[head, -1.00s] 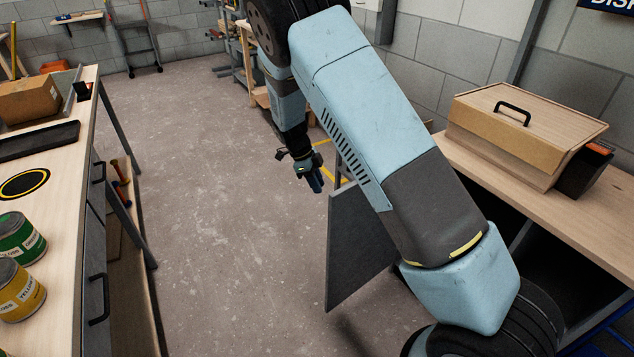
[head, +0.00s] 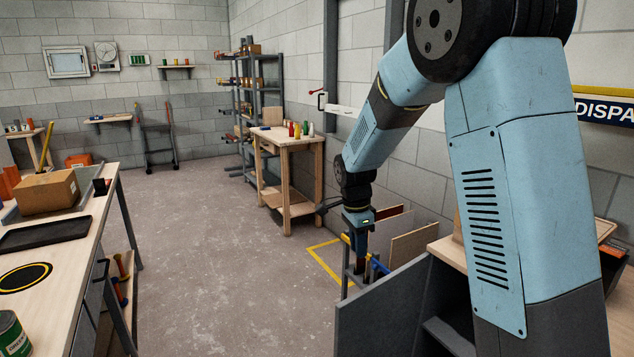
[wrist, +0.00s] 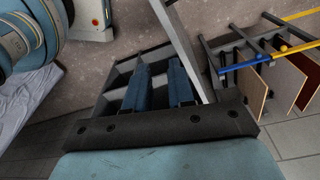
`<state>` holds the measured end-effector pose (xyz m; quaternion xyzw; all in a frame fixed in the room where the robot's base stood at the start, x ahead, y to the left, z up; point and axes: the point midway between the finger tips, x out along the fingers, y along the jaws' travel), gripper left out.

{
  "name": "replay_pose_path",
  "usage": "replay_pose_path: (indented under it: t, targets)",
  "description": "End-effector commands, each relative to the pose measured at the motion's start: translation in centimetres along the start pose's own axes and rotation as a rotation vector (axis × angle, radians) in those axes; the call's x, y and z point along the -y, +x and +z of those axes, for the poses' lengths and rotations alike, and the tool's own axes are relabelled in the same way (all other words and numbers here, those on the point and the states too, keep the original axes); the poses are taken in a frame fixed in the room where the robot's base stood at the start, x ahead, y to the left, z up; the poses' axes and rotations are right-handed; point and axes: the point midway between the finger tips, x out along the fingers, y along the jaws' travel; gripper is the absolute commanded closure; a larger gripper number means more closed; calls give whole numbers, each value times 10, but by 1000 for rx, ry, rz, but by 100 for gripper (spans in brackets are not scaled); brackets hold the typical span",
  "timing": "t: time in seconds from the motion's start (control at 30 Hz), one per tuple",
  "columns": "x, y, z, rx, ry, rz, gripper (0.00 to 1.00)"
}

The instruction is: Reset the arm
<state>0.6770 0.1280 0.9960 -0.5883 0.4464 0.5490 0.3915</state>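My arm is raised at the right of the head view, with its forearm hanging down and left. My gripper (head: 361,262) points down near the panel rack, beyond the grey cabinet side. In the wrist view its two blue fingers (wrist: 163,68) stand apart with a clear gap between them. Nothing shows between them, so it is open and empty.
The rack (wrist: 235,50) with blue and yellow bars holds upright panels (head: 415,243) close by. A grey cabinet panel (head: 382,308) stands in front. A left workbench (head: 75,225) carries a cardboard box (head: 46,192) and a black tray (head: 45,234). The floor (head: 215,250) between is clear.

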Motion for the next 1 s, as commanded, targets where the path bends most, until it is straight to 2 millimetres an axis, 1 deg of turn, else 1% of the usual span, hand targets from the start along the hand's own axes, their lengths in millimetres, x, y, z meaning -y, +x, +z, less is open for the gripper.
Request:
replay_pose_path:
  t: [0.03, 0.2, 0.37, 0.5, 0.73, 1.0]
  targets:
    - [-10, -14, -7, 12, -35, -21, 77]
    - [-42, -51, -24, 36, -177, -83, 77]
    - [-75, -81, -38, 39, -313, -145, 77]
    - [-107, -104, -47, 28, -433, -199, 77]
    - [-160, -135, -58, -22, -630, -283, 77]
    - [-224, -158, -62, -126, -860, -359, 77]
